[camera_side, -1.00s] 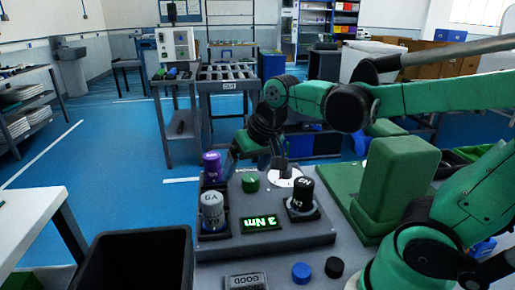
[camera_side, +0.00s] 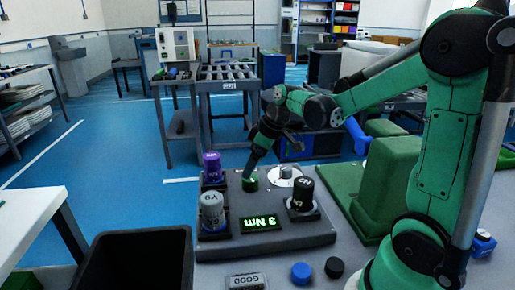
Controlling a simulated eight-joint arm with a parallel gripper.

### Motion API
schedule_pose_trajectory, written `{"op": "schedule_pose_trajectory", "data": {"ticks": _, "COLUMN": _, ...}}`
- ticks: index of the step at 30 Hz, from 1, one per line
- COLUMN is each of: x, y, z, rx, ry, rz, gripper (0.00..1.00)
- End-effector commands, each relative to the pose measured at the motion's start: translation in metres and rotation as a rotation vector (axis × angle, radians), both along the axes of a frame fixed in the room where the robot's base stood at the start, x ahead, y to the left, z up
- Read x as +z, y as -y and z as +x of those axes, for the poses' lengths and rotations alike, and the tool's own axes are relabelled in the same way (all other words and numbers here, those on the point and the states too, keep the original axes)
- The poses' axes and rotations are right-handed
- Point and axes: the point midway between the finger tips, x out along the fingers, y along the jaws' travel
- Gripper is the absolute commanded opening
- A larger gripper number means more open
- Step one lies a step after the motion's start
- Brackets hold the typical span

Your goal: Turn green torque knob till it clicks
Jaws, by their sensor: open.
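The green torque knob (camera_side: 250,184) stands on the grey test panel (camera_side: 222,247), between the purple-topped part and the white disc. My gripper (camera_side: 250,174) points down right at the top of the knob. Its fingers are small and partly merge with the knob, so contact cannot be told.
A purple cap (camera_side: 211,162), a grey cap (camera_side: 212,206) and a black cap (camera_side: 301,190) stand around the panel. A white disc (camera_side: 284,177) lies right of the knob. A black bin (camera_side: 137,262) is at front left. Blue (camera_side: 300,273) and black (camera_side: 333,267) pucks lie in front.

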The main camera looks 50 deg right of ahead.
Motion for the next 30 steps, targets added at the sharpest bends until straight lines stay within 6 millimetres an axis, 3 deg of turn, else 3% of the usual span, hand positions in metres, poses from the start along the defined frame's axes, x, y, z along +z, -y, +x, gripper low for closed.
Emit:
{"op": "schedule_pose_trajectory", "data": {"ticks": 3, "x": -0.011, "y": 0.017, "z": 0.005, "rx": 0.038, "ry": -0.009, "rz": 0.010, "gripper": 0.87}}
{"op": "schedule_pose_trajectory", "data": {"ticks": 7, "x": -0.018, "y": 0.023, "z": 0.008, "rx": 0.061, "ry": -0.010, "rz": 0.014, "gripper": 0.87}}
{"op": "schedule_pose_trajectory", "data": {"ticks": 21, "x": -0.062, "y": 0.016, "z": 0.025, "rx": 0.064, "ry": -0.011, "rz": 0.014, "gripper": 0.87}}
{"op": "schedule_pose_trajectory", "data": {"ticks": 30, "x": -0.068, "y": 0.016, "z": 0.027, "rx": 0.063, "ry": -0.011, "rz": 0.013, "gripper": 0.87}}
